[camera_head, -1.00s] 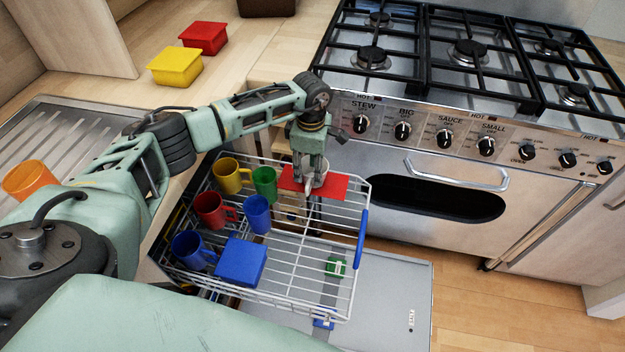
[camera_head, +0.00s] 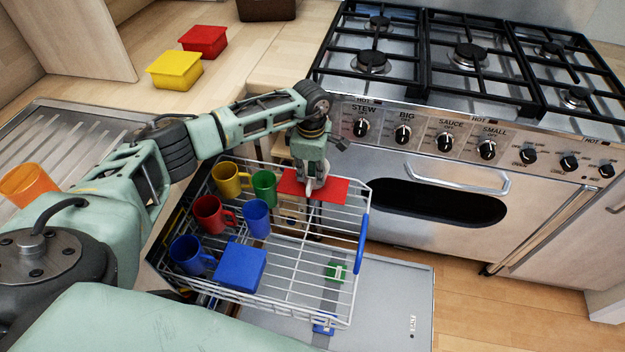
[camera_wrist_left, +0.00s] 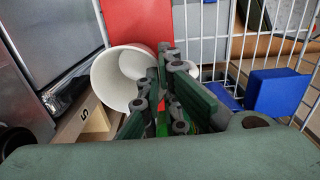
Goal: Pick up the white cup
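The white cup (camera_wrist_left: 112,80) shows in the left wrist view with its round mouth facing the camera. A small white part, perhaps its handle, shows just right of the fingers. My left gripper (camera_wrist_left: 170,58) has its fingers close together at the cup's right wall and appears shut on it; the exact contact is hidden. In the head view my left gripper (camera_head: 311,182) points down over the back of the dishwasher rack, in front of a red flat piece (camera_head: 328,190). The cup is mostly hidden there. My right gripper is not in view.
The wire rack's blue handle (camera_head: 361,242) faces right. Yellow (camera_head: 228,178), green (camera_head: 264,187), red (camera_head: 211,214) and blue cups stand left of the gripper, with a blue box (camera_head: 240,266) in front. The cooker (camera_head: 450,190) stands right. The rack's right part is fairly clear.

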